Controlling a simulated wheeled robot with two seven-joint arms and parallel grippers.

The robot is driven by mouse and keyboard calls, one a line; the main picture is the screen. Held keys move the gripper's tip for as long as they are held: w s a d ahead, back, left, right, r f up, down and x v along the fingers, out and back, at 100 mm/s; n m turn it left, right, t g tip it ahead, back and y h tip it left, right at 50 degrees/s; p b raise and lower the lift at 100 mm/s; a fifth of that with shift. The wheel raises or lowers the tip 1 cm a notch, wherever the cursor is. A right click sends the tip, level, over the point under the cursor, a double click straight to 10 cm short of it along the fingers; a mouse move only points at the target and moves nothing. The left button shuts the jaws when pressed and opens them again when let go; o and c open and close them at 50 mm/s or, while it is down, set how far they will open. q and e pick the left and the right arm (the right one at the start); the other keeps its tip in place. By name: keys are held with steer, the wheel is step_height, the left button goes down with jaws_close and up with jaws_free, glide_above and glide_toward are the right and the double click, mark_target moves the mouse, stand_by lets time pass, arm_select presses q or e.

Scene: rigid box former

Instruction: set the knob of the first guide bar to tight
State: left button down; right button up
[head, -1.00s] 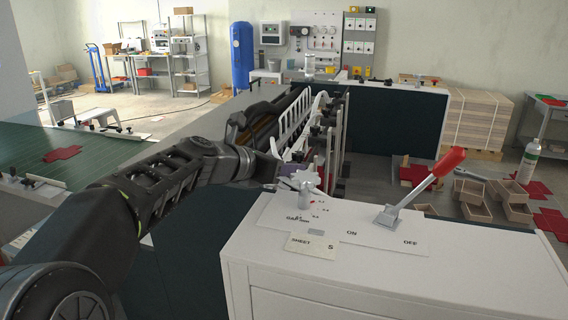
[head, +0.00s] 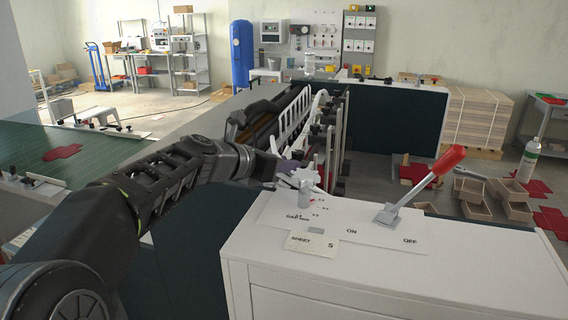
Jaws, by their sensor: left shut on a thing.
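My left arm comes in from the left, and its gripper (head: 285,168) is at the near end of the forming machine, just behind the white cabinet. Its jaws are shut on a small part there that I take to be the guide bar knob. That knob is mostly hidden by the fingers and the grey gap dial post (head: 305,190), so its setting cannot be read. Upright bars (head: 338,150) with dark fittings stand behind the gripper. My right gripper is not in view.
The white cabinet (head: 330,262) carries the gap dial and a red-handled lever (head: 440,165) to the right of my gripper. A green table (head: 85,165) with a red blank (head: 62,153) stands at left.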

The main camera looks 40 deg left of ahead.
arm_select(q)
steer(key=shift+a+m+h, duration=0.1)
steer(key=shift+m+h, duration=0.3)
steer(key=shift+w+a+m+g+h, duration=0.1)
steer(key=shift+a+m+g+h, duration=0.15)
steer(key=shift+m+g+h, duration=0.6)
steer(key=shift+w+a+m+g+h, duration=0.1)
steer(key=shift+a+m+g+h, duration=0.15)
steer(key=shift+m+h, duration=1.1)
steer(key=shift+w+a+m+g+h, duration=0.1)
steer(key=shift+a+m+g+h, duration=0.3)
steer(key=shift+m+h, duration=0.7)
steer(key=shift+d, duration=0.2)
steer(key=c, duration=1.1)
jaws_free()
